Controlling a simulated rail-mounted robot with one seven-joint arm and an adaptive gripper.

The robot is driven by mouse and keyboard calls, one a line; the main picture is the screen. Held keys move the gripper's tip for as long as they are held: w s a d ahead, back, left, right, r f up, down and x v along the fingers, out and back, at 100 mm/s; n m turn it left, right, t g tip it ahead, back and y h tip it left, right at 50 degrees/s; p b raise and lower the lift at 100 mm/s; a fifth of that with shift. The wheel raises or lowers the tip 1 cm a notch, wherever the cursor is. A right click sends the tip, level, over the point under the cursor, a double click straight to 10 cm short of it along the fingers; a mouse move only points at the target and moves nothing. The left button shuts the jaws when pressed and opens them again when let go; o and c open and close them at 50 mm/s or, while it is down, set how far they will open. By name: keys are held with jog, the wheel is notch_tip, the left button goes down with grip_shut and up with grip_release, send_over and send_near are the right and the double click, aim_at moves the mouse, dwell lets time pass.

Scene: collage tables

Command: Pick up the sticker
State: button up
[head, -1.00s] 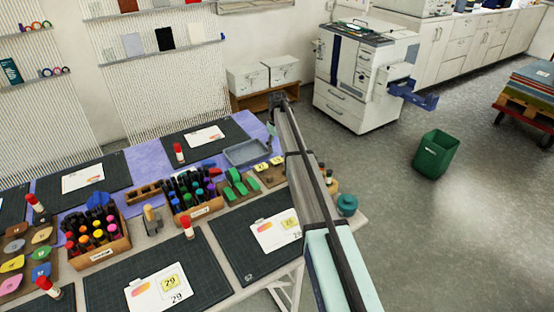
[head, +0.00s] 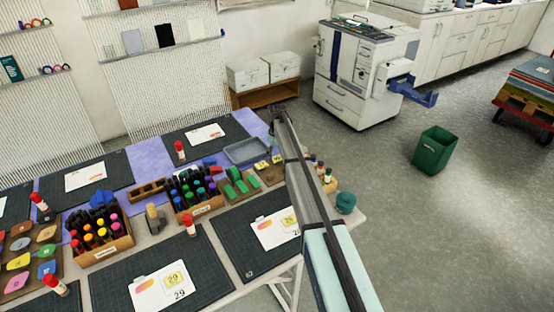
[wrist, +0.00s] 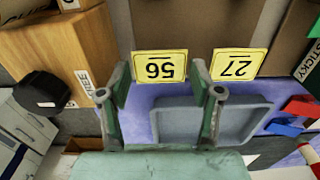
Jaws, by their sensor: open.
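Two yellow stickers with black numbers lie on a brown board (wrist: 195,22) in the wrist view. One sticker (wrist: 159,66) is in the middle and the other, marked 27 (wrist: 238,64), is to its right; their print appears upside down. In the head view the stickers (head: 261,165) (head: 276,159) lie near the table's far right, beside the arm. My gripper (wrist: 161,78) is open and empty, its two fingertips on either side of the middle sticker in the wrist view. I cannot tell its height above the board. In the head view the arm hides most of the gripper.
A grey-blue tray (head: 247,151) lies beside the board. A wooden box (wrist: 73,45) and a black round lid (wrist: 41,91) are at the wrist view's left.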

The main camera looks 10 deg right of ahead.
jog(key=shift+f, duration=0.2)
dwell(0.3)
jog(key=c, duration=0.4)
